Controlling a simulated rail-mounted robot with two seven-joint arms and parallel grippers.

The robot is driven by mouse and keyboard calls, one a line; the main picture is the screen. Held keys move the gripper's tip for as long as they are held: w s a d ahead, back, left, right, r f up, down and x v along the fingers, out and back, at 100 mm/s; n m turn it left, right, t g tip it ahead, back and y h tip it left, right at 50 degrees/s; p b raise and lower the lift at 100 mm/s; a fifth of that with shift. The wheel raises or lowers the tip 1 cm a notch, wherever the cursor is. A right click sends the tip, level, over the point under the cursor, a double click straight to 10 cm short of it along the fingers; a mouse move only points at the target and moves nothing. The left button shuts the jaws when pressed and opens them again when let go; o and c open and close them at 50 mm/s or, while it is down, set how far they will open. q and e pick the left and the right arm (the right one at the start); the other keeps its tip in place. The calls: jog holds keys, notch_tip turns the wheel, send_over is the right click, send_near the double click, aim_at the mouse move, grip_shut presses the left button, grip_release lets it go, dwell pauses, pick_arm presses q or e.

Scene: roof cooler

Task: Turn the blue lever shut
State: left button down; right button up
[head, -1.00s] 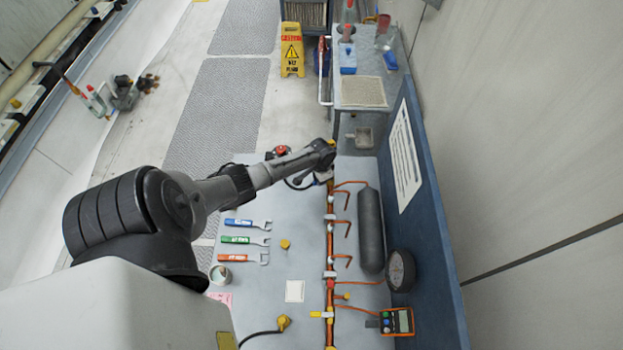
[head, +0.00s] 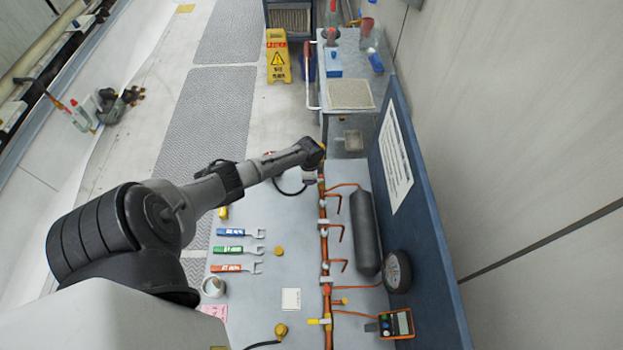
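I cannot make out a blue lever in the head view; it may be hidden behind the end of my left arm. A copper pipe (head: 325,240) runs along the grey bench, with a yellow lever (head: 319,321) near its lower end. My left arm reaches across to the pipe's far end. My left gripper (head: 311,178) points down there, mostly hidden by the wrist, so its fingers and any contact cannot be told. My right gripper is not in view.
Blue (head: 232,232), green (head: 229,250) and red-handled (head: 228,268) tools lie left of the pipe. A dark cylinder (head: 365,230), a round gauge (head: 397,270) and an orange meter (head: 396,323) are on the right. A blue panel (head: 425,220) borders the bench.

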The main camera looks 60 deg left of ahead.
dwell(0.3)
pick_arm(q)
jog(key=c, duration=1.4)
grip_release()
jog(key=o, duration=0.4)
jog(key=shift+c, duration=0.2)
notch_tip(320, 180, up, 14)
jog(key=p, duration=0.1)
jog(key=shift+f, duration=0.1)
